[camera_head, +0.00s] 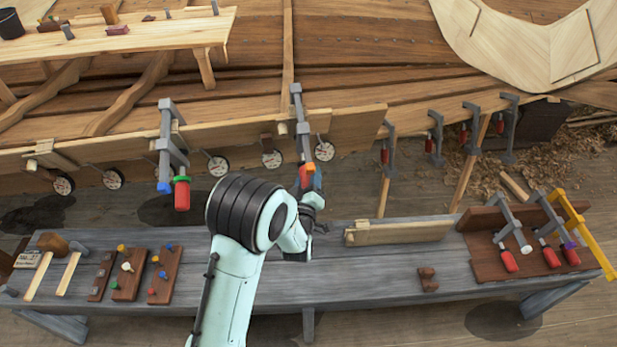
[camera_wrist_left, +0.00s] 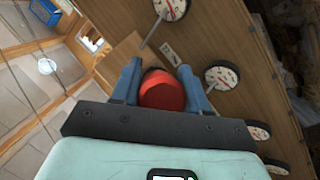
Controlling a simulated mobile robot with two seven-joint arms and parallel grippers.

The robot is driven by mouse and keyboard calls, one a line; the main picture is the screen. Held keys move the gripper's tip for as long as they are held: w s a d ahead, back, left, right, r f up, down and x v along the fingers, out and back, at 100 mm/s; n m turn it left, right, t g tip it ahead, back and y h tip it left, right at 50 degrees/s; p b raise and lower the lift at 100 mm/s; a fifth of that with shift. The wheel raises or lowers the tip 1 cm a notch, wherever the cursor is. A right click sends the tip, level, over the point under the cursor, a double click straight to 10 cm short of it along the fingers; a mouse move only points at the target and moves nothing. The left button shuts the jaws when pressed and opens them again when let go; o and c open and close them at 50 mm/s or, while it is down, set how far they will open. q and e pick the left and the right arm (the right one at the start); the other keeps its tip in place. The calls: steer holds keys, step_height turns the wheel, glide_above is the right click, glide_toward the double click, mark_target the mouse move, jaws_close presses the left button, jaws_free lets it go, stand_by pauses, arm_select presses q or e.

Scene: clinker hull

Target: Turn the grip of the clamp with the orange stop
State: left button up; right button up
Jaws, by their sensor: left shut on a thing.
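The clamp with the orange stop (camera_head: 299,112) hangs on the hull's lower plank edge in the head view, its orange stop (camera_head: 310,167) just above my gripper. My left gripper (camera_head: 309,181) reaches up to it from below and hides most of its grip. In the left wrist view its red grip (camera_wrist_left: 162,91) sits between the two blue fingers of my left gripper (camera_wrist_left: 162,88), which are shut on it. My right gripper is in neither view.
Left of it hang clamps with a blue stop (camera_head: 164,187) and a green stop (camera_head: 181,179). Round dials (camera_head: 324,151) line the plank edge.

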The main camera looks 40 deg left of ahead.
arm_select(q)
steer(key=shift+m+g+y+p, duration=0.5)
steer(key=shift+m+g+y, duration=0.2)
steer(key=shift+m+g, duration=0.25)
steer(key=m+g+y+p, duration=0.2)
steer(key=shift+s+a+m+g, duration=0.1)
steer(key=shift+a+m+g, duration=0.15)
steer(key=shift+m, duration=0.1)
steer(key=shift+p, duration=0.3)
steer(key=o, duration=1)
steer(key=shift+c, duration=0.2)
steer(key=b+v, duration=0.1)
steer(key=v, duration=1.2)
steer(key=shift+d, duration=0.2)
